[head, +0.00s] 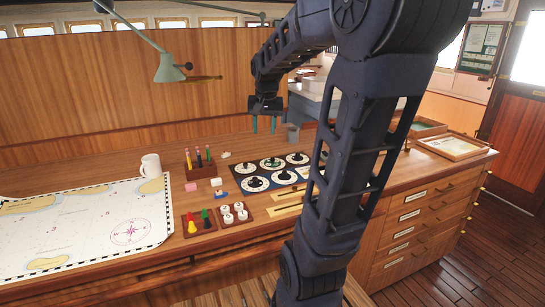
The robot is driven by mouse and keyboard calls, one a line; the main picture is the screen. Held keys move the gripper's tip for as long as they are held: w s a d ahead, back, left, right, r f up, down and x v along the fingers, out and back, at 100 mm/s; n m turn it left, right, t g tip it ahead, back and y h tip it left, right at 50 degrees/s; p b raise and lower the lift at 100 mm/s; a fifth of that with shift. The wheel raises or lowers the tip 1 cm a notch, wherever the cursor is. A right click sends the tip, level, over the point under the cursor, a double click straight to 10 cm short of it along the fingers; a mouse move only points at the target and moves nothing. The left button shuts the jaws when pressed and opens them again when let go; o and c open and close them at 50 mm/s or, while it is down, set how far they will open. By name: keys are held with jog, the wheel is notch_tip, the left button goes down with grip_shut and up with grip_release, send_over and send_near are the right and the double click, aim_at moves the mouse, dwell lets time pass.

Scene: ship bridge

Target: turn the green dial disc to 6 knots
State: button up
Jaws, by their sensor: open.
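A dark dial panel (268,173) lies on the wooden desk, with several pale round dials in two rows, each with a black knob or pointer. The dial in the middle of the back row (272,163) looks faintly green, but the dials are too small to be sure of colours or to read numbers. My gripper (264,124) hangs above and behind the panel, pointing down, with its two teal fingers apart and nothing between them. It is clear of the dials. My arm covers the right end of the panel.
A sea chart (90,225) and a white mug (150,166) are on the left. A pencil block (200,170), a tray of coloured pegs (197,221) and a tray of white round pieces (233,216) stand left of the panel. A green lamp (169,69) hangs at upper left.

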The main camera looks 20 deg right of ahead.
jog(key=w+d+f+m+g, duration=0.1)
jog(key=w+d+f+m, duration=0.15)
jog(key=w, duration=0.45)
jog(key=w+d+f+m, duration=0.1)
jog(key=w+d+f, duration=0.15)
jog(key=w, duration=0.45)
jog(key=m+g, duration=0.2)
jog(key=m, duration=0.2)
send_over(273, 158)
notch_tip(273, 158, down, 10)
notch_tip(273, 158, down, 11)
jog(key=shift+a+r, duration=0.1)
jog(key=shift+r, duration=0.05)
grip_shut()
